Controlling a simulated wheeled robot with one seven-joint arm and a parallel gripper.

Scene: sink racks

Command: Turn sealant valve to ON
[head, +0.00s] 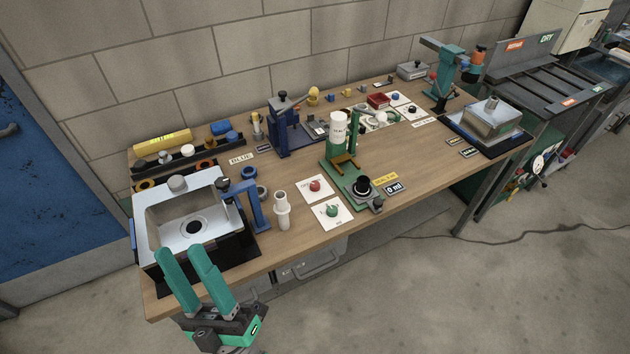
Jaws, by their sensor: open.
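The sealant station is a green stand (342,180) near the middle of the bench, holding a white and green cartridge (338,130). A black round part (361,186) sits on its front, beside a "0 ml" display (393,188). A green knob (332,210) and a red knob (315,185) sit on white cards to its left. Which of these is the sealant valve, and its setting, I cannot tell; the card print is too small. My gripper (181,250) has teal fingers, apart and empty, at the bench's front left by the steel sink, far left of the station.
A steel sink (160,222) with a blue bracket (254,200) stands at the left. A white cylinder (282,212) stands upright between it and the cards. A blue press (284,130) is behind. The front middle-right bench is mostly clear.

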